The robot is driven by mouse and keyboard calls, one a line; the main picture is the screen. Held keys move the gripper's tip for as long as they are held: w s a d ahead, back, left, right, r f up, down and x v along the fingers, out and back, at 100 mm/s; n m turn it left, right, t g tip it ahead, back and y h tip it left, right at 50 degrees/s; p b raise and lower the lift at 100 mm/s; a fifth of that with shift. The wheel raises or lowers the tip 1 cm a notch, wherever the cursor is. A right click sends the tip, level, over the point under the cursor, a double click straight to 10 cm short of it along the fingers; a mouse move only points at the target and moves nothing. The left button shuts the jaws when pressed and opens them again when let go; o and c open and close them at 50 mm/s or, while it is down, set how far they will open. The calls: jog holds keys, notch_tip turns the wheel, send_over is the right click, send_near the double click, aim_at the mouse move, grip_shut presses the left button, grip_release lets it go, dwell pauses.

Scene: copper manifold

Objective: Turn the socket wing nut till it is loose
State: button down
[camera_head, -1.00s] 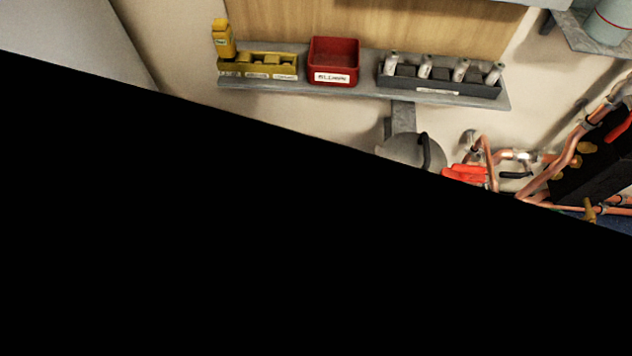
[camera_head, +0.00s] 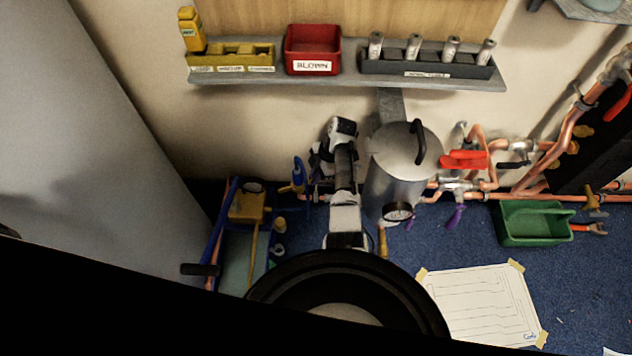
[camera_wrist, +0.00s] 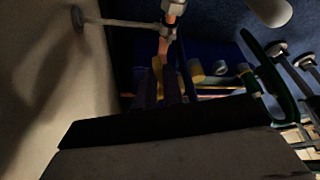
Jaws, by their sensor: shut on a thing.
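In the wrist view my gripper (camera_wrist: 160,88) shows as dark fingers pointing away, at the lower end of an upright copper pipe with metal fittings (camera_wrist: 170,35). The fingers are shut on a small part at that pipe, which I take to be the socket wing nut. They and the shadow hide most of it, so its turn cannot be read. In the head view my gripper (camera_head: 318,184) is small, low beside the wall, left of the steel canister (camera_head: 395,180). A blue-handled fitting (camera_head: 298,174) is just to its left.
The canister has a gauge (camera_head: 398,211) and stands close right of my arm. Copper pipes with red-handled valves (camera_head: 463,160) run along the wall. A shelf (camera_head: 345,86) with bins is above. A green crate (camera_head: 505,223) and a taped paper sheet (camera_head: 485,305) lie on the blue floor.

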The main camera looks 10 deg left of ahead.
jog(key=shift+w+a+n+b, duration=0.1)
jog(key=shift+w+n+b, duration=0.1)
jog(key=shift+n+b, duration=0.25)
jog(key=shift+w+a, duration=0.1)
jog(key=c, duration=1.5)
grip_release()
